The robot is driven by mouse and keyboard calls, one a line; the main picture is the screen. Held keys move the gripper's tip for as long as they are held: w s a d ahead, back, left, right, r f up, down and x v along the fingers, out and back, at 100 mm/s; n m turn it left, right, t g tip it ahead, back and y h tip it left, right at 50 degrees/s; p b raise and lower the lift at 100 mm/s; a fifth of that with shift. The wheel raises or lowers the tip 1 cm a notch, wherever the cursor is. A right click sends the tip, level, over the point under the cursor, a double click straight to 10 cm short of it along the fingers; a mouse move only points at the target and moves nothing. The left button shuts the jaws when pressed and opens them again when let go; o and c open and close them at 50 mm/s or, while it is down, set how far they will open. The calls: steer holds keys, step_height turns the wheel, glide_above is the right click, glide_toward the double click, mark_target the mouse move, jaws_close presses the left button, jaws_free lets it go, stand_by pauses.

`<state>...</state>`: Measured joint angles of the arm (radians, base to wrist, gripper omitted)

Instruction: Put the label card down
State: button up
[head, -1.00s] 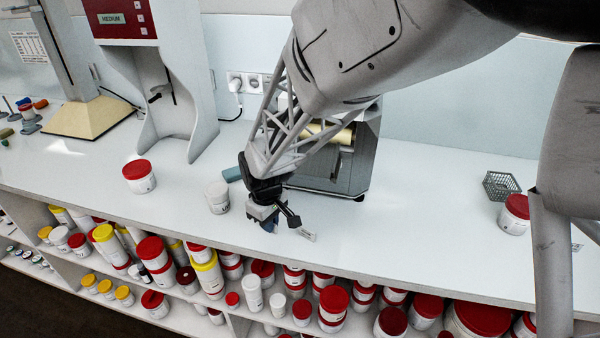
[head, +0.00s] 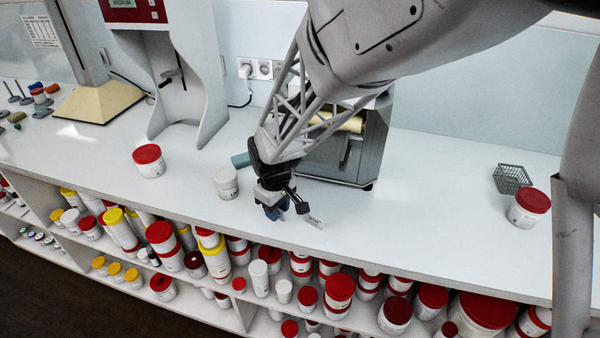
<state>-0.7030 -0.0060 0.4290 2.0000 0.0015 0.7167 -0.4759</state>
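My gripper (head: 285,209) is low over the front part of the white counter (head: 420,215), in front of the grey machine. It shows small, with a blue-grey part on its left and a dark part on its right. A small pale piece with dark marks, which looks like the label card (head: 314,221), is at the tip of the dark part, close to the counter. I cannot tell whether the card touches the counter or whether the fingers are closed on it.
A white jar (head: 226,184) stands just left of my gripper, with a red-lidded jar (head: 149,161) farther left. The grey machine (head: 345,155) stands behind. A wire basket (head: 512,179) and another red-lidded jar (head: 530,208) are at the right. Counter between is clear.

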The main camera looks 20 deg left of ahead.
step_height(320, 180, up, 12)
stand_by(0.6)
stand_by(0.5)
steer(key=s+d+r+m+t, duration=0.1)
steer(key=s+d+r+m, duration=0.2)
steer(key=d, duration=0.9)
steer(key=s+d+r+m, duration=0.1)
steer(key=d+r+m, duration=0.3)
steer(key=d, duration=0.7)
steer(key=s+d+r+m+t, duration=0.1)
steer(key=s+d+m, duration=0.5)
steer(key=s+d, duration=0.8)
steer(key=shift+s+d+r+m+t, duration=0.2)
steer(key=shift+s+d+m+t, duration=0.1)
steer(key=shift+d, duration=1.75)
